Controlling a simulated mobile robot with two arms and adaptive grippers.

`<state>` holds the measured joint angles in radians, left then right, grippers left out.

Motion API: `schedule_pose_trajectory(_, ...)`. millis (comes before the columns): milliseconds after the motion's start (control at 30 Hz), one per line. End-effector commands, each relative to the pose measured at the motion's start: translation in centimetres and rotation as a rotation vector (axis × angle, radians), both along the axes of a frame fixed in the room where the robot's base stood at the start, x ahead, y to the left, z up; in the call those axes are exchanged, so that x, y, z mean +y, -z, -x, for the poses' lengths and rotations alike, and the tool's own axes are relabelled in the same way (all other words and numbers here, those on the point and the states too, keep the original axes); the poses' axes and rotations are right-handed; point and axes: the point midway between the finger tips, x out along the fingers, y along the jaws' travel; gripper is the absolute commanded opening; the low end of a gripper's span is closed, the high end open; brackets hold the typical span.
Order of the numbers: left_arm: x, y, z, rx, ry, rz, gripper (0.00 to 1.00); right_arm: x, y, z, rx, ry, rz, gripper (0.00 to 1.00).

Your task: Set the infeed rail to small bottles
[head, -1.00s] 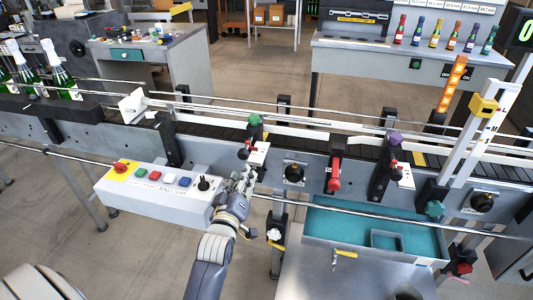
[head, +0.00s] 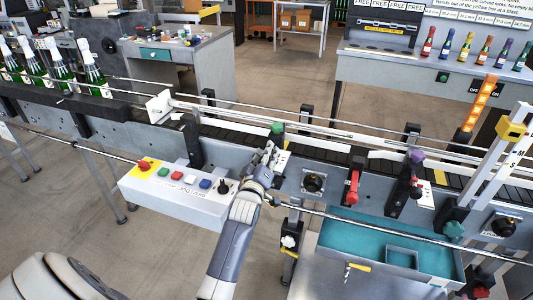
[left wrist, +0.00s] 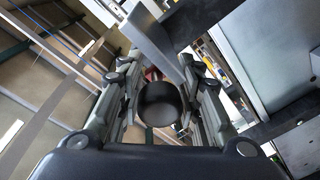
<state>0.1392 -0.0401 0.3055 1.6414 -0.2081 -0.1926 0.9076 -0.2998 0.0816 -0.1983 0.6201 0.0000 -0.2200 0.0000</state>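The infeed rail (head: 330,133) is a set of thin metal bars along the conveyor. A green knob (head: 277,128) sits on a black post at its near side, with a white marked plate (head: 283,160) beside it. My left gripper (head: 268,157) is just below the green knob, in front of the post, and hides the lever there. In the left wrist view, its two fingers (left wrist: 160,85) stand apart on either side of a round black knob or handle end (left wrist: 158,104), with something red behind it. Firm contact is not visible. My right gripper is out of view.
A control box (head: 180,192) with coloured buttons is left of my arm. A red lever (head: 352,187) and a purple knob (head: 416,157) are to the right. A teal tray (head: 350,238) lies in front. Green bottles (head: 92,70) stand at the far left.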

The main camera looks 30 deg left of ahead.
Motion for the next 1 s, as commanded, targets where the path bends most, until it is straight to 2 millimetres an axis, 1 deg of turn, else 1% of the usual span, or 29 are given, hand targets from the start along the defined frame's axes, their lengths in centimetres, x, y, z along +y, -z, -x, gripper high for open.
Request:
schedule_pose_trajectory(300,0.1,0.0,-0.2,0.0,0.0,0.0,0.32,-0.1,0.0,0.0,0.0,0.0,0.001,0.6)
schedule_pose_trajectory(333,0.1,0.0,-0.2,0.0,0.0,0.0,0.3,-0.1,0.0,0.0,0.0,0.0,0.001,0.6)
schedule_pose_trajectory(367,0.1,0.0,-0.2,0.0,0.0,0.0,0.23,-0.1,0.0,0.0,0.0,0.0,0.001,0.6)
schedule_pose_trajectory(400,0.1,0.0,-0.2,0.0,0.0,0.0,0.14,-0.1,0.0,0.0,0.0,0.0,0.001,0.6)
schedule_pose_trajectory(467,0.1,0.0,-0.2,0.0,0.0,0.0,0.01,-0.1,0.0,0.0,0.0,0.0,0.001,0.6)
schedule_pose_trajectory(767,0.1,0.1,-0.2,0.001,0.001,0.0,0.0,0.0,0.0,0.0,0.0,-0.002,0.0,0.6)
schedule_pose_trajectory(1000,0.4,0.1,-1.5,0.0,-0.001,0.001,0.0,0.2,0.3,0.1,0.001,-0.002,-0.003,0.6)
